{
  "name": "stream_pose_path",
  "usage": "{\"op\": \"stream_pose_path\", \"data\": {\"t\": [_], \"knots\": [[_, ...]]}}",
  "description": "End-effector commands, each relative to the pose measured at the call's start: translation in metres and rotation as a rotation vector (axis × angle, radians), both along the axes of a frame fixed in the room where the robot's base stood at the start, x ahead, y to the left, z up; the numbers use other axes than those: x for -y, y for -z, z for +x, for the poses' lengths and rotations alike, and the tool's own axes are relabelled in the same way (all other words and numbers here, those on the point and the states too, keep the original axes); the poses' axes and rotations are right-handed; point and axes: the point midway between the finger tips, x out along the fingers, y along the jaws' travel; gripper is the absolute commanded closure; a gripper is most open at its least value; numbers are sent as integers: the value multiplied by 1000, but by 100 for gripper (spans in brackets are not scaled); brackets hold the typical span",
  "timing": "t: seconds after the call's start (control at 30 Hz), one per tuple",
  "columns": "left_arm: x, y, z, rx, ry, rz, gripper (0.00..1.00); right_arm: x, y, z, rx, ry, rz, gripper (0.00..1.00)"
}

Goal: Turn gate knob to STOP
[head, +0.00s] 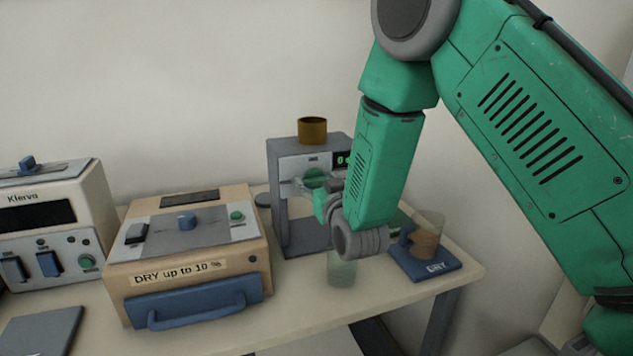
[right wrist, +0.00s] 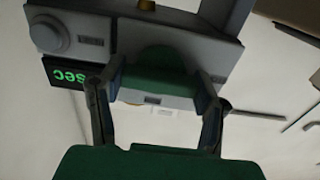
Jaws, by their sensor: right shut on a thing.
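The gate knob (right wrist: 160,62) is a green rounded piece on the front of a grey dispenser stand (head: 275,215). It also shows in the head view (head: 315,179), partly hidden by my fingers. My right gripper (right wrist: 158,85) is shut on the knob, one finger on each side of it. In the head view the right gripper (head: 312,188) reaches the stand's front from the right. A display (right wrist: 65,75) beside the knob has green lettering; I cannot read its full text. The knob's STOP marking cannot be made out. My left gripper is not in view.
A clear beaker (head: 341,272) stands below my right wrist. A beige furnace (head: 258,252) with a blue handle and a Klerva furnace (head: 95,205) stand left. A brown cup (head: 312,131) tops the stand.

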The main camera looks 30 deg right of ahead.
Motion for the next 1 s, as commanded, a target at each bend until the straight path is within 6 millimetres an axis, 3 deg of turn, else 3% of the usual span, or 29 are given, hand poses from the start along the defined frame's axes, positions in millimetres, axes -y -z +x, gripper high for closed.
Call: {"op": "stream_pose_path", "data": {"t": [0.03,0.57,0.6,0.63,1.0], "knots": [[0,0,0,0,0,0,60,-2,8,-3,-23,-3,-7,71],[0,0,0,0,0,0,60,-1,8,-3,-27,-2,-24,71],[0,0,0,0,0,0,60,-1,8,-3,-27,-2,-24,28],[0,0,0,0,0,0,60,-1,8,-3,-26,-2,-25,21],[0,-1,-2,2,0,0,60,-2,3,-9,-15,-1,-25,21]]}}
